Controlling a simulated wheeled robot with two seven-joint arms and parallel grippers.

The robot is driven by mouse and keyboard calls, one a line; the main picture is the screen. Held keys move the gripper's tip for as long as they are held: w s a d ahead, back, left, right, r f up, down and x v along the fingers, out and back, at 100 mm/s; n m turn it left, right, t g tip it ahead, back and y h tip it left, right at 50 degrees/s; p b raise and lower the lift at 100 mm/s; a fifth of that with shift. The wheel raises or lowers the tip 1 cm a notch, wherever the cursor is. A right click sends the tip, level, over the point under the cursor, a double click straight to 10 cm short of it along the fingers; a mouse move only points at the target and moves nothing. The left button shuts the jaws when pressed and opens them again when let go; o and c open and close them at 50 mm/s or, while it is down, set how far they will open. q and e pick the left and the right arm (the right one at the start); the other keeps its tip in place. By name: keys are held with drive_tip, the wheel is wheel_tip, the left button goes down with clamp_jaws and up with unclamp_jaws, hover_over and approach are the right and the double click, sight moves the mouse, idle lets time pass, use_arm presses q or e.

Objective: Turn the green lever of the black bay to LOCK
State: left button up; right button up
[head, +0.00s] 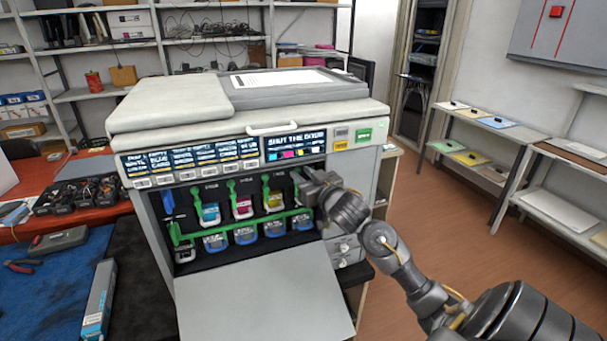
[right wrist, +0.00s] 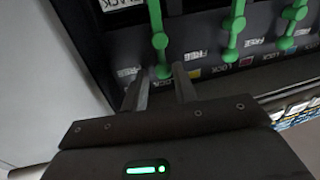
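The black bay is the rightmost one in the open printer (head: 330,112); its BLACK label (right wrist: 122,8) shows in the right wrist view. Its green lever (right wrist: 158,40) runs down from the top edge there, and its rounded end lies between my fingertips. Small FREE and LOCK marks are near this end; I cannot tell which one the lever points at. My right gripper (right wrist: 160,78) is open, one finger on each side of the lever end; contact is unclear. In the head view my right gripper (head: 308,183) largely hides this bay. My left gripper is not in view.
More green levers (head: 231,187) stand over the cyan, magenta and yellow cartridges (head: 241,206) to the left. The printer's front door (head: 262,295) is folded down below the bays. A table with tools and a long box (head: 99,300) is at left. Floor at right is clear.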

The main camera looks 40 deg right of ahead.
drive_tip(key=shift+w, duration=0.15)
drive_tip(key=shift+c, duration=0.5)
clamp_jaws()
drive_tip(key=shift+a+r+n+p, duration=0.15)
drive_tip(key=shift+r+n+p, duration=0.1)
drive_tip(key=shift+n+p, duration=0.4)
drive_tip(key=shift+a+f+p, duration=0.1)
drive_tip(key=shift+f+p, duration=0.1)
drive_tip(key=shift+p, duration=0.1)
drive_tip(key=shift+n, duration=0.25)
drive_tip(key=shift+o, duration=0.5)
unclamp_jaws()
